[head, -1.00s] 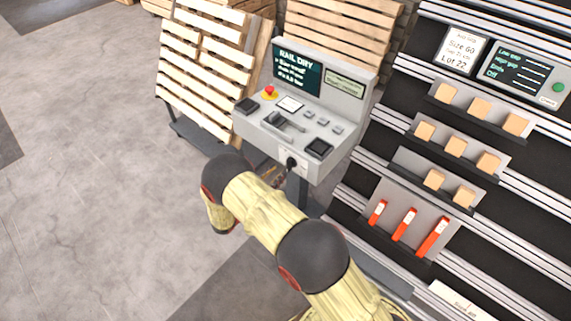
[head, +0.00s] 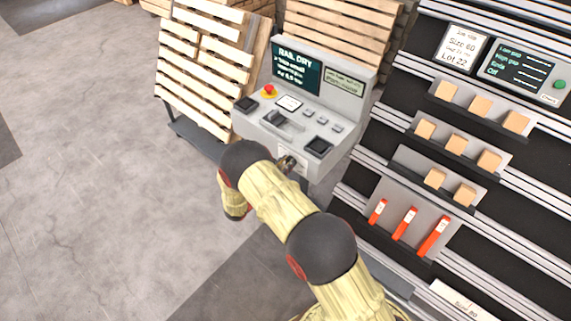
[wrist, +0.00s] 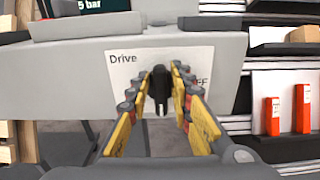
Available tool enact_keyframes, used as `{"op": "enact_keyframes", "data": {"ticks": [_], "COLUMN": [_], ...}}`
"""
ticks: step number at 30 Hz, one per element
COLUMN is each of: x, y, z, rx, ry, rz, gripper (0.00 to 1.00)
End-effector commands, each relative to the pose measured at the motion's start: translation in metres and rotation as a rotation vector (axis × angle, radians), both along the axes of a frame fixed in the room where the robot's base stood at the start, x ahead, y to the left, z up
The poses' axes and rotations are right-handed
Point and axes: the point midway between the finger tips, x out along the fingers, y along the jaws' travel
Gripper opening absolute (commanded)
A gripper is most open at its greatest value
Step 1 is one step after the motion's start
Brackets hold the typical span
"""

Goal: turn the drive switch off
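The drive switch (wrist: 158,90) is a black knob on a white plate (wrist: 122,75) marked "Drive", on the front face of the grey console (head: 340,98). Part of a second label, "FF", shows at the plate's right, half hidden by a finger. The knob's grip looks upright in the wrist view. My gripper (wrist: 159,76) is open, with one finger on each side of the knob. A gap shows at the left finger; whether the right finger touches cannot be told. In the head view my gripper (head: 287,163) is at the console's front and hides the knob.
The console top carries a red emergency button (head: 269,90), a lever (head: 280,121) and several buttons below a screen (head: 298,67). Wooden pallets (head: 205,70) stand behind and left. A rack (head: 470,150) with wooden blocks and red-orange pieces is at right. Floor at left is clear.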

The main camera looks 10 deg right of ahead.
Motion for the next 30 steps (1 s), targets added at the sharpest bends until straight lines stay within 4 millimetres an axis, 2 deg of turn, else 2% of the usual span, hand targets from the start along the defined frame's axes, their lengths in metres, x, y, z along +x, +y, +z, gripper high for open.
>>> {"op": "enact_keyframes", "data": {"ticks": [10, 23, 30], "x": [-0.0001, 0.0002, 0.0019], "y": [0.0001, 0.0004, 0.0016], "z": [-0.0001, 0.0001, 0.0003], "rx": [0.000, -0.009, -0.069], "ry": [0.000, 0.013, 0.095], "rz": [0.000, 0.000, 0.000], "gripper": [0.00, 0.00, 0.00]}}
